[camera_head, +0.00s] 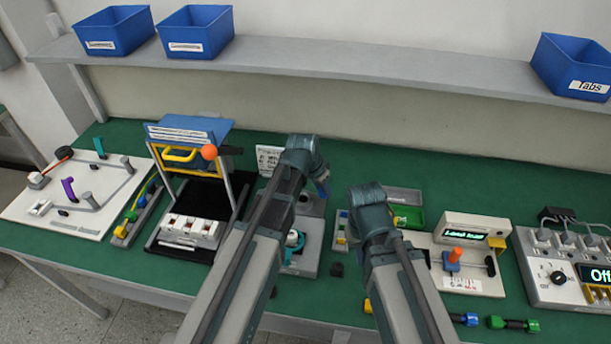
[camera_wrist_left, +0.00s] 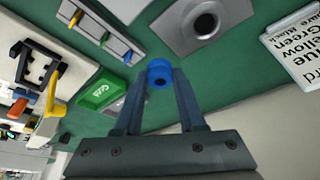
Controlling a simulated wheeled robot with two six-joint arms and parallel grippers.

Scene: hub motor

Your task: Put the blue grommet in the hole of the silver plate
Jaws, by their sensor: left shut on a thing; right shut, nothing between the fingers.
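My left gripper (camera_wrist_left: 160,85) is shut on the blue grommet (camera_wrist_left: 158,73), a small ring with a dark centre between its fingertips. In the left wrist view the silver plate (camera_wrist_left: 178,38) is beyond the grommet, toward the top right, with a dark round hole in a raised ring. The grommet appears apart from the plate. In the head view my left gripper (camera_head: 321,184) is over the plate (camera_head: 310,205), which my arm partly hides. My right gripper (camera_head: 372,215) is lower and to the right; its fingers are mostly hidden behind its wrist.
A card with printed words (camera_wrist_left: 292,42) stands beside the plate. A rail with coloured blocks (camera_wrist_left: 100,30) and a green tray (camera_wrist_left: 102,92) lie on the other side. A grey station with a teal part (camera_head: 300,262) is in front. Blue bins (camera_head: 195,32) stand on the shelf.

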